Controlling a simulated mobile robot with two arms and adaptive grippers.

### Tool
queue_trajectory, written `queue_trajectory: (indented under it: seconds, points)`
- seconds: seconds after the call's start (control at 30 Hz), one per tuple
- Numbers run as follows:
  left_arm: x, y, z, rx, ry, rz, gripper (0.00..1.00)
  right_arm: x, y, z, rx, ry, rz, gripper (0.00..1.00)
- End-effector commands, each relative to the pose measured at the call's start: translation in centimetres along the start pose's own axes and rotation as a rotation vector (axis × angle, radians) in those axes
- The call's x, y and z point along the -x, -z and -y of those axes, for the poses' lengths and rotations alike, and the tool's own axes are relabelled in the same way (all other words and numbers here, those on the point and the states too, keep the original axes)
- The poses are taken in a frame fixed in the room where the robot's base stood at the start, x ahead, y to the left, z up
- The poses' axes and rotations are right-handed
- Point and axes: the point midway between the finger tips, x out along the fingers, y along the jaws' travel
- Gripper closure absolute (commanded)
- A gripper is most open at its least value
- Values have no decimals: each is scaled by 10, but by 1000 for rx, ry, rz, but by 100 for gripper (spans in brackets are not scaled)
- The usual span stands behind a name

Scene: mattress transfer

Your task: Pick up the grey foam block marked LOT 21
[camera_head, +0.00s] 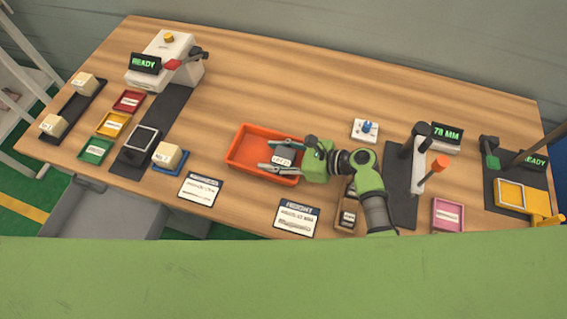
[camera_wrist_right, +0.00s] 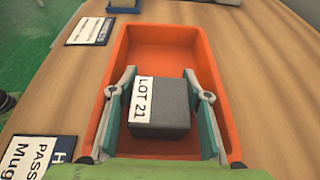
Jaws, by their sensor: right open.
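The grey foam block (camera_wrist_right: 170,105) with a white LOT 21 label lies in the orange tray. In the head view the block (camera_head: 283,160) shows only partly, between the fingers. My right gripper (camera_wrist_right: 163,112) is open, with one finger on each side of the block. A narrow gap shows between the block and the right-hand finger; I cannot tell whether the left-hand finger touches the label side. In the head view my right gripper (camera_head: 281,157) reaches into the orange tray (camera_head: 246,136) from the right. My left gripper is not in view.
White cards (camera_head: 200,189) lie in front of the tray, and a gauge stand (camera_head: 415,155) stands to the right. Small red, yellow and green trays (camera_head: 112,123) and a white machine (camera_head: 160,60) are at the left. The table behind the orange tray is clear.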

Motion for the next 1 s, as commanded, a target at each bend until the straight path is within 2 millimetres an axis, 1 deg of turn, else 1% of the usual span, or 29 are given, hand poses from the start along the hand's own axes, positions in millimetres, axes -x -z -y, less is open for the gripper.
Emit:
queue_trajectory:
  seconds: [0.03,0.1,0.33,0.37,0.4,0.43,0.47,0.83,1.0]
  points:
    - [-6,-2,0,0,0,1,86,-6,2,0,2,0,1,56]
    - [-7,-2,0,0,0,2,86,-9,0,0,2,1,2,56]
    - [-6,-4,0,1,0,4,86,-9,-1,0,1,1,1,56]
    - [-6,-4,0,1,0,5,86,-9,-1,0,1,1,1,61]
    - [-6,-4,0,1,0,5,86,-9,-1,0,1,1,1,71]
    - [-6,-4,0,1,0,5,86,-9,-1,0,1,1,0,79]
    - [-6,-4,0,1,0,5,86,-8,-1,0,1,1,0,80]
    - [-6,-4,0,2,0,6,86,-8,-2,0,1,1,0,80]
    - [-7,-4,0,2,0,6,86,-4,-10,0,4,1,0,80]
